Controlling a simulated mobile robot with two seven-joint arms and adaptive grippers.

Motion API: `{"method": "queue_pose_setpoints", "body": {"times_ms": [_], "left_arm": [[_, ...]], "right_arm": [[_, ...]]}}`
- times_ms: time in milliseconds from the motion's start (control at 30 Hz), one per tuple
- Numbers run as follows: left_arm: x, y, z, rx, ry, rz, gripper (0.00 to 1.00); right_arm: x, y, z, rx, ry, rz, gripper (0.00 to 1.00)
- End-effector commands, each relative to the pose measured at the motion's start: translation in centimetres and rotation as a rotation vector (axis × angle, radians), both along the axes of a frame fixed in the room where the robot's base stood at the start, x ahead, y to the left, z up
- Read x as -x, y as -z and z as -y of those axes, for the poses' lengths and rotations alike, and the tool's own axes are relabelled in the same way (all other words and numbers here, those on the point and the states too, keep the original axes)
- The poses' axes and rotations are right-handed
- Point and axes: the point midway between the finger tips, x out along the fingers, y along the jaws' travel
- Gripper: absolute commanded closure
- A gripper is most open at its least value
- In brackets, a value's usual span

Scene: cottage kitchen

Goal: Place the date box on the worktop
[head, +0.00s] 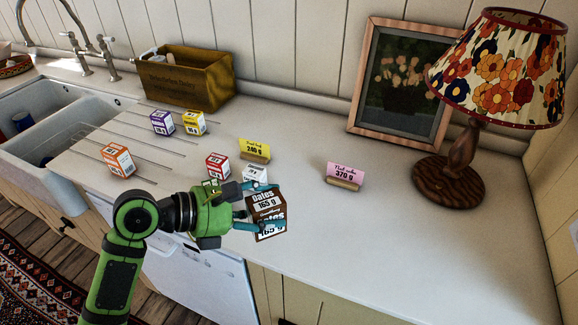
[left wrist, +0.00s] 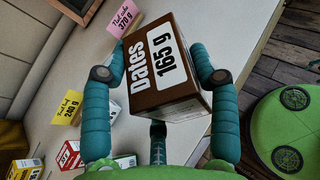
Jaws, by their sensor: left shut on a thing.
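The date box (head: 267,215) is brown with a white label reading Dates 165 g. My left gripper (head: 258,212) is shut on it near the front edge of the worktop (head: 350,240). In the left wrist view the date box (left wrist: 165,68) sits between the two teal fingers of the gripper (left wrist: 160,75), and its label faces the camera. I cannot tell whether its underside touches the worktop. My right gripper is not in view.
A yellow 240 g card (head: 255,149) and a pink 370 g card (head: 345,175) stand on the worktop. White (head: 255,175), red (head: 217,165), orange (head: 118,160), purple (head: 162,122) and yellow (head: 194,122) boxes stand leftward. The lamp (head: 462,165) and picture frame (head: 402,85) are behind. The front right is clear.

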Motion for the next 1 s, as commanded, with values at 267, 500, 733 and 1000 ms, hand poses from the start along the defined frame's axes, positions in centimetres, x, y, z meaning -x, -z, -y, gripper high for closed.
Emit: {"method": "queue_pose_setpoints", "body": {"times_ms": [267, 500, 733, 1000], "left_arm": [[-2.4, -3.0, 4.6, 0.001, 0.04, 0.002, 0.98], [-5.8, -1.4, 6.0, 0.004, 0.04, -0.005, 0.98], [-10.3, 1.4, 7.4, 0.005, 0.04, -0.003, 0.98], [-13.5, 3.5, 8.3, 0.003, 0.041, 0.001, 0.98]], "right_arm": [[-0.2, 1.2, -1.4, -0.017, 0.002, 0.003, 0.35], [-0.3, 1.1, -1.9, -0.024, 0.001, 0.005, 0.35], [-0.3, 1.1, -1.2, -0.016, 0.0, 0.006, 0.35], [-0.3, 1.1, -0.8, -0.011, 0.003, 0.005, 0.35]]}}
